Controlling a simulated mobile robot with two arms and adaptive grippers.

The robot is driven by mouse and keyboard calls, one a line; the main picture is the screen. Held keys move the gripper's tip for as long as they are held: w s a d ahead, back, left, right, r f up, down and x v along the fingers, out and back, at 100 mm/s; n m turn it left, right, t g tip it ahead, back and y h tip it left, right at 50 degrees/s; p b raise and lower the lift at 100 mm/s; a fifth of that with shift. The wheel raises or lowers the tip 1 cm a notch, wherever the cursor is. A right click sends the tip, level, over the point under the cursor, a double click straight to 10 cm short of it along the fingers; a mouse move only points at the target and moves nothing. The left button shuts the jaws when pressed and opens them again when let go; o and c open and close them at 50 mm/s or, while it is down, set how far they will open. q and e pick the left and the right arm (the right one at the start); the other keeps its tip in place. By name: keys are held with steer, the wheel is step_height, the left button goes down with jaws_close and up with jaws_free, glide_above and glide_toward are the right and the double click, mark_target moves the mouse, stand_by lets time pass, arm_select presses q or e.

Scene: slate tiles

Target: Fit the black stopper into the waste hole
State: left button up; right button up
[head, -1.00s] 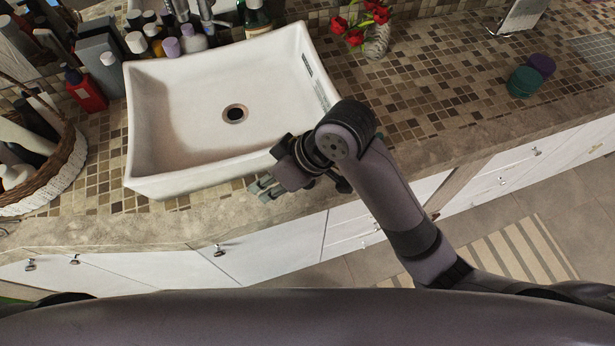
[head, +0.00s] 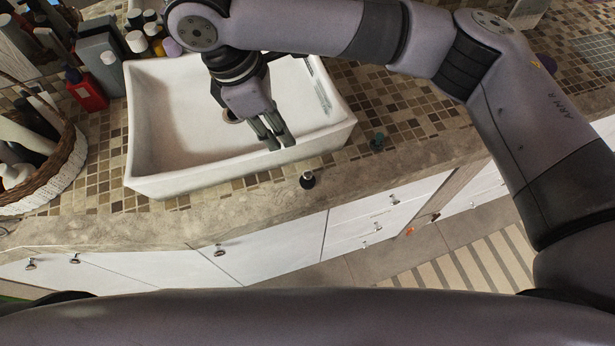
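The black stopper (head: 307,182) stands on the counter's front ledge, just right of the basin's near edge. It has a pale top. The waste hole (head: 230,117) is in the floor of the white basin (head: 165,120), with part of it covered by my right gripper. My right gripper (head: 280,143) is over the right part of the basin, its two dark fingers pointing down toward the near rim. The fingers look slightly apart with nothing between them. The stopper is apart from them, nearer the front edge. My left gripper is not in view.
A wicker basket (head: 62,180) stands left of the basin. A red bottle (head: 86,92) and several other bottles stand behind it. My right arm spans the upper right. The front ledge (head: 180,225) is mostly clear.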

steer(key=p, duration=0.1)
glide_above(307, 174)
steer(key=a, duration=0.2)
step_height(307, 174, down, 11)
steer(key=p+x, duration=0.2)
steer(key=x, duration=0.3)
steer(key=shift+d, duration=0.1)
steer(key=shift+d+f, duration=0.1)
steer(key=shift+f, duration=0.2)
steer(key=shift+c, duration=0.3)
jaws_close()
